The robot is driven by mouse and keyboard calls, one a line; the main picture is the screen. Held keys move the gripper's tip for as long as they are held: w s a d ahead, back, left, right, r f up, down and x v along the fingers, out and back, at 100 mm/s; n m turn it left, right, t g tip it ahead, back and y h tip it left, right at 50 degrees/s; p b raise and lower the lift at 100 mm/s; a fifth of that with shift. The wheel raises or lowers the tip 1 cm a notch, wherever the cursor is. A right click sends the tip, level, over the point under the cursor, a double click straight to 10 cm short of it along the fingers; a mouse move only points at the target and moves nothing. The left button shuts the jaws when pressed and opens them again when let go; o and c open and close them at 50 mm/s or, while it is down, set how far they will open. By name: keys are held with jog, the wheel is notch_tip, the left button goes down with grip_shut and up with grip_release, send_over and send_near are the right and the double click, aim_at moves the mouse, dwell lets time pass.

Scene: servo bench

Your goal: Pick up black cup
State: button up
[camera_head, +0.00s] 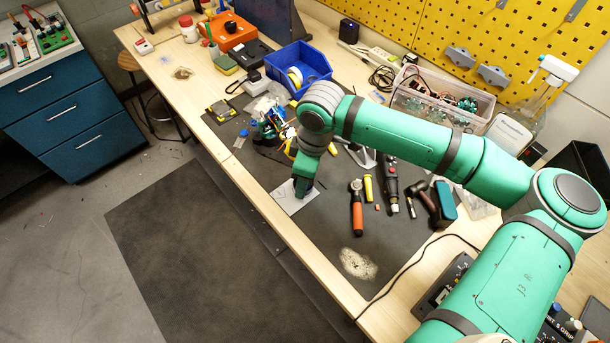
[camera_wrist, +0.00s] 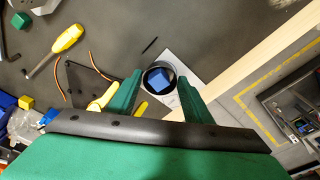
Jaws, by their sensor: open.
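The black cup (camera_wrist: 160,64) shows in the wrist view as a round dark rim seen from above, with a blue cube (camera_wrist: 158,79) inside. It stands on a white sheet (camera_wrist: 186,67). My gripper (camera_wrist: 160,77) is open, with one green finger on each side of the cup in the picture. I cannot tell whether either finger touches it. In the head view my gripper (camera_head: 302,190) is low over the white sheet (camera_head: 290,205), and the cup is hidden or too small to make out there.
A yellow-handled screwdriver (camera_wrist: 67,39) and orange wire (camera_wrist: 97,66) lie left of the cup in the wrist view. A blue bin (camera_head: 318,62) stands farther back. The bench's front wooden edge (camera_head: 262,205) is close.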

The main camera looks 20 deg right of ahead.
jog(key=c, duration=0.7)
jog(key=shift+a, duration=0.5)
jog(key=shift+s+a, duration=0.6)
jog(key=shift+a, duration=0.9)
jog(key=shift+s+a, duration=0.6)
jog(key=shift+a, duration=0.85)
jog(key=shift+s+a, duration=0.6)
jog(key=shift+a, duration=0.9)
jog(key=o, duration=1.1)
notch_tip(320, 180, up, 11)
jog(key=d, duration=0.1)
jog(key=shift+s+f, duration=0.15)
jog(key=shift+s, duration=0.25)
